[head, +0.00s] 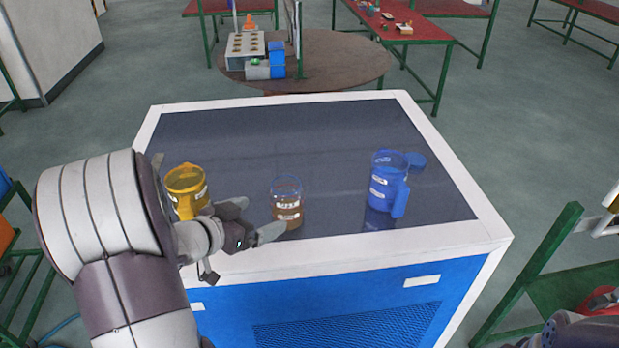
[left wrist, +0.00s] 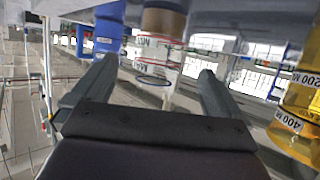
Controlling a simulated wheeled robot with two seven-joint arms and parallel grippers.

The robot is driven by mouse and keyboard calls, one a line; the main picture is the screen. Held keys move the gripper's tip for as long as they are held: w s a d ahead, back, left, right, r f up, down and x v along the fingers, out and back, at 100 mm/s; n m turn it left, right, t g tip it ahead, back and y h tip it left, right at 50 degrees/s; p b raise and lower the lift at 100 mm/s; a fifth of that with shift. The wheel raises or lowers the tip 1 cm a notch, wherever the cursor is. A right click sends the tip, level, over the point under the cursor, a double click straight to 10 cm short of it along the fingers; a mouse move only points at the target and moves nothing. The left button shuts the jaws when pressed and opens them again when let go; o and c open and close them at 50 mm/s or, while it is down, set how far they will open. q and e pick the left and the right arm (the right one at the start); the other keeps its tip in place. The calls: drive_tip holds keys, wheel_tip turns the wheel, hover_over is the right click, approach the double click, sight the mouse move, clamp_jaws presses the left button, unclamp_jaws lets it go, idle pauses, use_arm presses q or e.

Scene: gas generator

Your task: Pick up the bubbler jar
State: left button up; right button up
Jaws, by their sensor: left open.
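Three labelled vessels stand on the dark top of the blue-and-white cabinet. The middle one is a clear glass jar (head: 287,205) with brown contents and a white label. To its left is a yellow jug (head: 186,190), and to its right a blue jug (head: 388,184). I cannot read which label names the bubbler jar. My left gripper (head: 262,218) is open, low, just left of the middle jar. In the left wrist view, the middle jar (left wrist: 160,50) appears ahead between the open fingers (left wrist: 158,72), with no clear contact. My right gripper is not in view.
The back of the cabinet top (head: 270,125) is clear. Behind stands a round brown table (head: 345,65) with a tube rack (head: 245,50). A green frame (head: 535,285) is at right.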

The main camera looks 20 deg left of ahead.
sight(287, 202)
use_arm(q)
drive_tip(key=shift+w+d+f, duration=0.2)
drive_tip(key=shift+w+d, duration=0.3)
drive_tip(key=shift+w+d+f, duration=0.15)
drive_tip(key=shift+w+d, duration=0.35)
drive_tip(key=x, duration=0.2)
drive_tip(key=a+p+x, duration=0.1)
drive_tip(key=x, duration=0.1)
drive_tip(key=p+x, duration=0.1)
drive_tip(key=x, duration=0.2)
drive_tip(key=shift+w+a+r, duration=0.2)
drive_tip(key=shift+w, duration=0.15)
drive_tip(key=shift+d, duration=0.15)
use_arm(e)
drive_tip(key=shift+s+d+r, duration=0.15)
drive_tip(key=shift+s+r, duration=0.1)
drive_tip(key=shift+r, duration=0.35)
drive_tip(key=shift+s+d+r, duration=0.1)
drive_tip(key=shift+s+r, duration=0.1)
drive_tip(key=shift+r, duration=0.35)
use_arm(q)
drive_tip(key=shift+w+f, duration=0.1)
drive_tip(key=c, duration=1)
drive_tip(key=shift+c, duration=0.9)
